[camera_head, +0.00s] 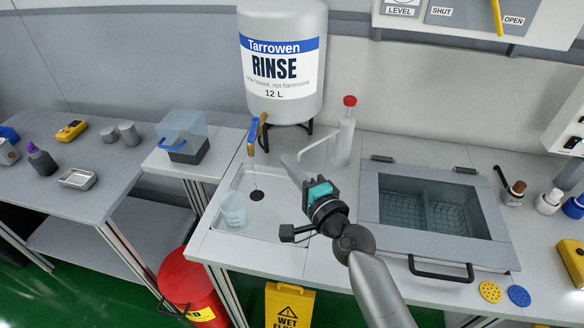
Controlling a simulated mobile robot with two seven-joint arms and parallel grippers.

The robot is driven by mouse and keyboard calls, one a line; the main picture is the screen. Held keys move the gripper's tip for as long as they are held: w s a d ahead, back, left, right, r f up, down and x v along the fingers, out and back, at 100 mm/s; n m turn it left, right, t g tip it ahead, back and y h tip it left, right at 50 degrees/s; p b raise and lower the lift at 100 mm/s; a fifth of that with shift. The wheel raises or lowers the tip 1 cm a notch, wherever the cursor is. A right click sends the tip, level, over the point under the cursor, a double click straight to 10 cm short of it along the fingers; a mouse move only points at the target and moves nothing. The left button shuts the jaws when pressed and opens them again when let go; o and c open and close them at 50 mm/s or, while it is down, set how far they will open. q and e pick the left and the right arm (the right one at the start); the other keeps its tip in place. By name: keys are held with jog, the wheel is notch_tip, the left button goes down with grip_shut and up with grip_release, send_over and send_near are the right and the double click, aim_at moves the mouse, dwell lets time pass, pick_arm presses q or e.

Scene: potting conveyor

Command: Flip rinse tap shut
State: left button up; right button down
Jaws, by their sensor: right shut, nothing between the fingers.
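The rinse tank (282,95), a grey drum labelled "RINSE 12 L", stands on a dark stand at the back of the bench. Its tap has a brass-coloured body (264,138) and a blue lever (253,134) at the tank's lower left. The lever looks steeply tilted, close to the body. A thin line runs below the tap toward the dark drain (257,195); I cannot tell if it is water. My right gripper (288,162) is shut and empty, to the right of the tap and apart from it, over the sink's right side. My left gripper is not in view.
A clear beaker (233,211) stands in the shallow sink (275,229). A wash bottle (344,139) with a red cap stands behind my right gripper, its spout close to the fingers. A lidded basin (440,248) is to the right. A clear-lidded box (184,135) stands left.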

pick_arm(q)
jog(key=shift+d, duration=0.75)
pick_arm(e)
jog(key=shift+s+d, duration=0.1)
jog(key=shift+s, duration=0.7)
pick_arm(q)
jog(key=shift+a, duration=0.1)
